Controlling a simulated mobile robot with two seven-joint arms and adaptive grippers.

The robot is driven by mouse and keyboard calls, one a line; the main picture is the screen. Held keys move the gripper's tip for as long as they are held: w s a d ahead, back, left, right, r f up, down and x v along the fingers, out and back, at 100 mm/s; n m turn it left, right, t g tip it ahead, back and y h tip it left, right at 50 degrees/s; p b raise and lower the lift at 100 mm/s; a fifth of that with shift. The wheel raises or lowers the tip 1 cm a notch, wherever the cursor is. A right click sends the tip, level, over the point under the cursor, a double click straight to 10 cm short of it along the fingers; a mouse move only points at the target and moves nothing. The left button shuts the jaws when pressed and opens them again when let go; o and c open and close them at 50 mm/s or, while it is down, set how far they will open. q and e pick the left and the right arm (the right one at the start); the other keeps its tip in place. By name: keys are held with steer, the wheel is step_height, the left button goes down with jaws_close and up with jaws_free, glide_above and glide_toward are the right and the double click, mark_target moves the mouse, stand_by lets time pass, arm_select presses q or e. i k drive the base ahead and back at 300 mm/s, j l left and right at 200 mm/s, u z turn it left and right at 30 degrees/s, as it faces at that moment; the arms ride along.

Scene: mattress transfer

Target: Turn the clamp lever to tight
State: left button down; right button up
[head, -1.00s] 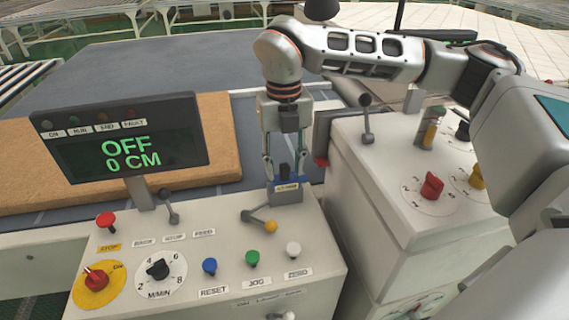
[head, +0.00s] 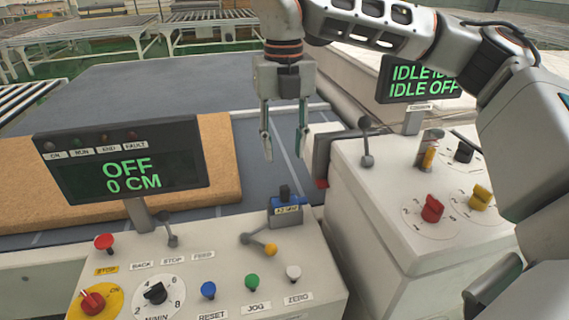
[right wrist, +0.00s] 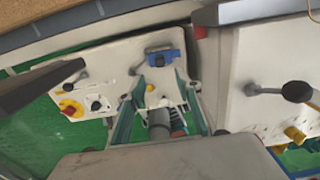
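My right gripper (head: 284,154) is open and empty, with its fingers apart, above and behind the small blue-grey block (head: 285,211) on the near console. The block has a dark upright knob on top and a small label, too blurred to read surely. In the right wrist view the block (right wrist: 166,54) and yellow ball (right wrist: 150,88) show beyond the open fingers. I cannot tell which control is the clamp lever; no such label is readable. My left gripper is not in view.
The near console's display (head: 125,160) reads OFF, 0 CM. A small grey lever (head: 168,230) stands beside its post. On the right cabinet are another grey lever (head: 366,142), a red knob (head: 432,208) and a yellow knob (head: 480,197). A brown slab (head: 222,160) lies behind.

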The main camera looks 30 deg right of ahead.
mark_target(271, 249)
steer(key=k, duration=1)
